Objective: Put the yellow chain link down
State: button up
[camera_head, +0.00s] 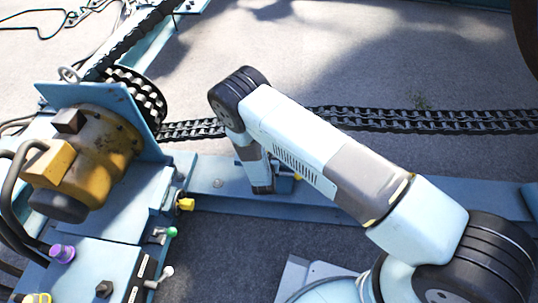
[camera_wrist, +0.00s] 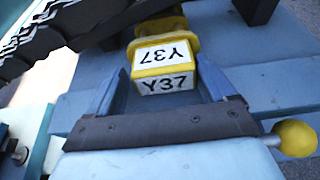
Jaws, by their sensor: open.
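The yellow chain link (camera_wrist: 165,55) shows in the wrist view as a yellow block with white "Y37" labels on two faces. It sits between the two blue fingers of my gripper (camera_wrist: 163,78), which is open around it. Blue surface lies behind and beside it. Its far end is partly hidden, and I cannot tell exactly what it rests on. In the head view my arm reaches down to the blue beam (camera_head: 330,207) near the chain. My fingers and the link are not clear there.
A dark chain (camera_head: 430,121) runs behind the beam and over a sprocket (camera_head: 142,95). A yellow motor (camera_head: 95,155) and levers stand at left. In the wrist view, a yellow ball knob (camera_wrist: 296,138) is close to my gripper's right side, and dark chain (camera_wrist: 60,28) lies upper left.

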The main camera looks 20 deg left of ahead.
jog(key=shift+d+f, duration=0.4)
jog(key=shift+d, duration=0.2)
jog(key=shift+r, duration=0.2)
jog(key=a+r+v, duration=0.1)
jog(key=v, duration=1.1)
jog(key=shift+w, duration=0.1)
